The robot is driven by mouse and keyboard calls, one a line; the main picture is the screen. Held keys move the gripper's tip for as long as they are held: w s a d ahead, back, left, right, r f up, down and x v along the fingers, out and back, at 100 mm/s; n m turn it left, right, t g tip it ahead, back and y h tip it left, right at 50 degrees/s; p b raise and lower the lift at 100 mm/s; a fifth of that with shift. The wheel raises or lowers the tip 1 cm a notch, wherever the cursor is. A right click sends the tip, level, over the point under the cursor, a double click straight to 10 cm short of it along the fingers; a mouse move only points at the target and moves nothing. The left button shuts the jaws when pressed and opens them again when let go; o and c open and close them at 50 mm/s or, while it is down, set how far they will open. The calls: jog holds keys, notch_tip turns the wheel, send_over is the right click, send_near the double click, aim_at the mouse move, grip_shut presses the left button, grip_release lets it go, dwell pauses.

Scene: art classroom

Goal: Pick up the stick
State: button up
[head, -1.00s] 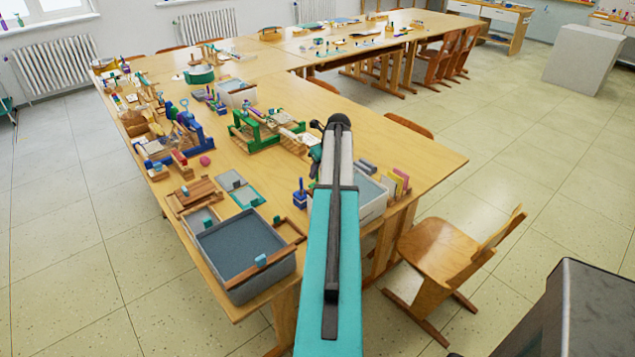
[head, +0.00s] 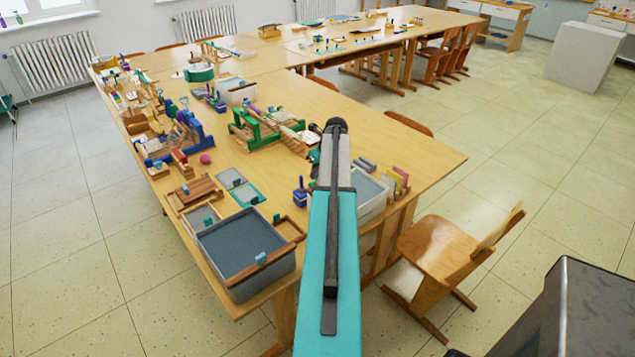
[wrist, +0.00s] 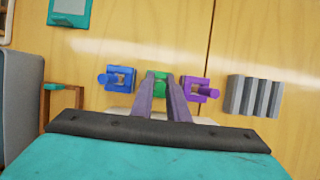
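I cannot single out one plain stick with certainty. In the wrist view, a blue tool with a peg-like handle (wrist: 117,78), a green one (wrist: 157,80) and a purple one (wrist: 198,88) stand in a row on the wooden table (wrist: 120,38). My gripper (wrist: 160,84) points at the green one, with its two fingers apart and the green piece showing between their tips. I cannot tell whether they touch it. In the head view the blue tool (head: 300,192) stands left of my arm, which hides my fingers.
A wooden frame (wrist: 66,94) and a grey tray (wrist: 20,105) lie left in the wrist view. A grey ridged block (wrist: 255,96) is at right. In the head view, a large tray (head: 243,283) is at the table's near corner and a chair (head: 437,255) stands right.

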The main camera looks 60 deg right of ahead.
grip_shut()
jog(key=shift+r, duration=0.1)
jog(key=shift+r+b, duration=1.2)
jog(key=shift+r, duration=3.7)
jog(key=shift+a, duration=0.15)
jog(key=s+a+r+t+y+p, duration=0.1)
jog(key=s+a+r+p, duration=0.2)
jog(key=s+r+p, duration=0.7)
jog(key=s+p, duration=0.1)
jog(key=s, duration=0.2)
jog(key=shift+a+r+t, duration=0.15)
jog(key=shift+t, duration=0.15)
